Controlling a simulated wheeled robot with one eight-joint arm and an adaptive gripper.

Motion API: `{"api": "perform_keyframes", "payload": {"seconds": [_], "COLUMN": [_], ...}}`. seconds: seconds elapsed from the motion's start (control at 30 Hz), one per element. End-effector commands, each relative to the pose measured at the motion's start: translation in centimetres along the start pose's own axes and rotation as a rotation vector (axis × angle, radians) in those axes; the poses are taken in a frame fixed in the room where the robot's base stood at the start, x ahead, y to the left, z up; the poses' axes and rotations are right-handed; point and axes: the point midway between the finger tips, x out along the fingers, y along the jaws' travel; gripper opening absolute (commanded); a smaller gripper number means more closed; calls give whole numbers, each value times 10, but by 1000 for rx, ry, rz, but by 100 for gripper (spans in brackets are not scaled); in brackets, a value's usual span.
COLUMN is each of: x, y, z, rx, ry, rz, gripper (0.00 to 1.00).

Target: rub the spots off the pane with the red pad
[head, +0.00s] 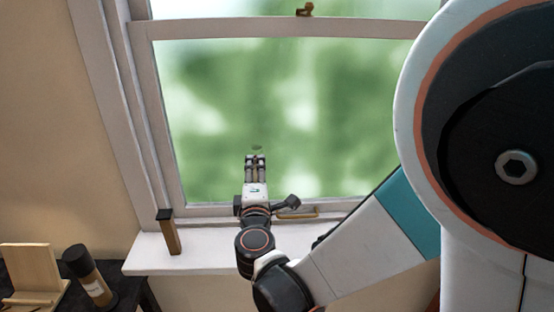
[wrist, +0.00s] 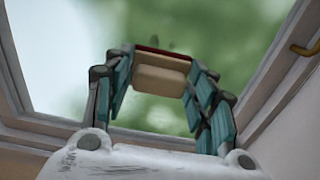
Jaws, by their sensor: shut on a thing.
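The window pane (head: 330,110) stands in front of me, with blurred green behind it. A small dark spot (head: 257,149) shows on the pane just above my gripper (head: 255,158) in the head view. In the wrist view small dark spots (wrist: 180,41) show just beyond the pad. My gripper is shut on the red pad (wrist: 162,53), which has a thin dark red face toward the pane and a beige block behind it. The pad is hidden in the head view. I cannot tell whether it touches the pane.
The white sill (head: 205,252) runs below the pane. A brown post with a dark top (head: 171,235) stands on its left end. A brass handle (head: 297,213) is on the lower sash. A dark-capped bottle (head: 90,278) and a wooden stand (head: 30,275) are at lower left.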

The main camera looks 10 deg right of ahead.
Motion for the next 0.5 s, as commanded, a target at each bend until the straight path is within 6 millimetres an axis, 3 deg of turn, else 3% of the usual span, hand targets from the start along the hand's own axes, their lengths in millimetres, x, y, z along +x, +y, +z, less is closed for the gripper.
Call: {"api": "perform_keyframes", "payload": {"seconds": [0.23,0.5], "x": [0,19], "y": [-2,-2], "z": [-12,-11], "rx": [0,0], "ry": [12,10], "rz": [0,0], "gripper": [32,32]}}
